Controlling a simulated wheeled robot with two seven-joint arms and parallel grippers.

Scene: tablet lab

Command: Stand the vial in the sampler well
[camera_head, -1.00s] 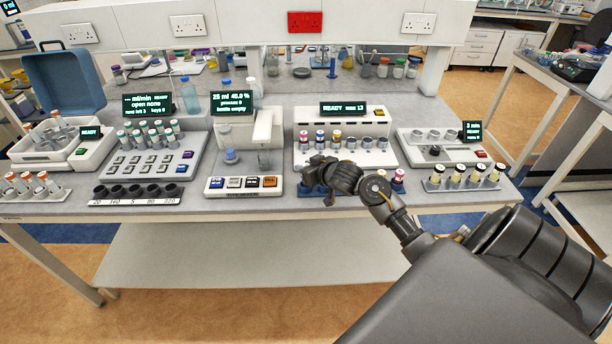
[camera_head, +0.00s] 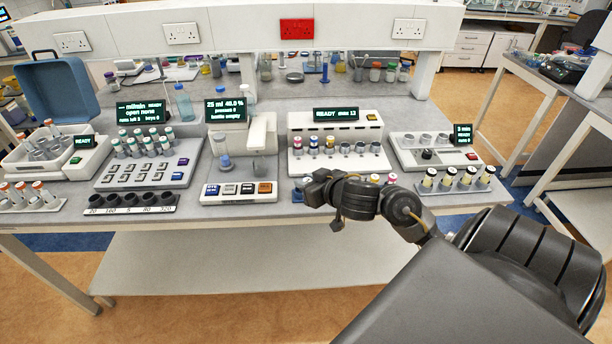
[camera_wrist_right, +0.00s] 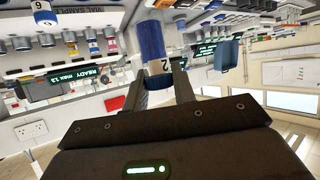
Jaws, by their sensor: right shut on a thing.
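The held vial (camera_wrist_right: 151,40) is blue with a white end marked 2; it sits between the fingers of my right gripper (camera_wrist_right: 165,82) in the right wrist view. In the head view my right gripper (camera_head: 312,188) is in front of the white sampler (camera_head: 294,125), above the front edge of the bench. The gripper hides the held vial there. The sampler's row has three capped vials (camera_head: 313,146) on the left and several open grey wells (camera_head: 360,148) to their right. My left gripper is not in view.
Two loose vials (camera_head: 391,179) stand in the front rack, right of my wrist; the arm hides much of this rack. A rack of dark-capped vials (camera_head: 447,180) is further right. The button-panelled dispenser (camera_head: 238,190) is left of my gripper. The sampler's screen (camera_head: 335,114) reads READY.

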